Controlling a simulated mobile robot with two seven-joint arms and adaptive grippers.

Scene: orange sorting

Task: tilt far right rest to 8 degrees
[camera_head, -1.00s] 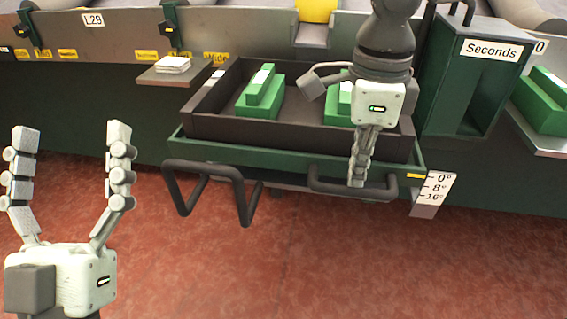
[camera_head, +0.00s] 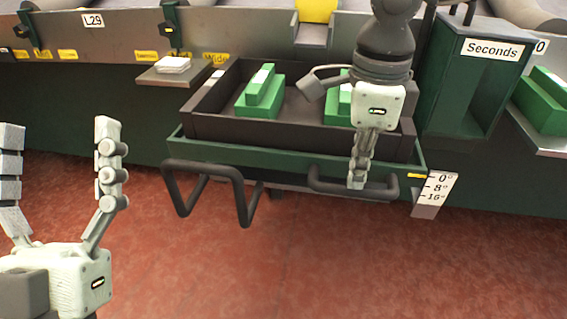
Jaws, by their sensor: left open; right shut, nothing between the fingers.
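A green tilting rest (camera_head: 290,157) stands at the middle front of the bench, with a dark crate (camera_head: 215,128) on it. A bar handle (camera_head: 330,187) is on its front right, and a larger looped handle (camera_head: 205,168) on its front left. A white scale plate (camera_head: 434,196) marked 0°, 8° and 16° hangs at its right end. The yellow pointer (camera_head: 416,175) sits about level with the 0° mark. My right gripper (camera_head: 356,184) is shut and empty, fingers down at the bar handle; contact is unclear. My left gripper (camera_head: 58,130) is open and empty, fingers up, at lower left.
A green "Seconds" bin (camera_head: 462,85) stands right of the crate. A small shelf with white cards (camera_head: 174,64) is at back left. Another green block (camera_head: 545,105) sits at far right. The red floor in front is clear.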

